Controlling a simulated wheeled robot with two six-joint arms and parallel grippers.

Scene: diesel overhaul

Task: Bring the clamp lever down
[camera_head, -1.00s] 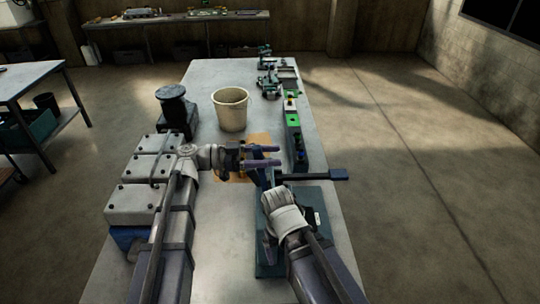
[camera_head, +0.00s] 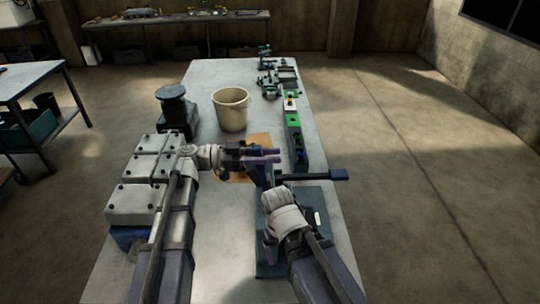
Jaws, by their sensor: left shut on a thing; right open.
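A teal fixture plate (camera_head: 312,198) lies near the front of the bench. A dark blue upright piece, seemingly the clamp lever (camera_head: 266,178), rises from the fixture. My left gripper (camera_head: 270,156) is at its top, its fingers closed together on it and pointing right; the contact itself is mostly hidden.
A cream bucket (camera_head: 230,112) and a black round-topped stand (camera_head: 172,106) are farther back. Grey blocks (camera_head: 140,190) stand on the left. An orange mat (camera_head: 258,139) lies under my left gripper.

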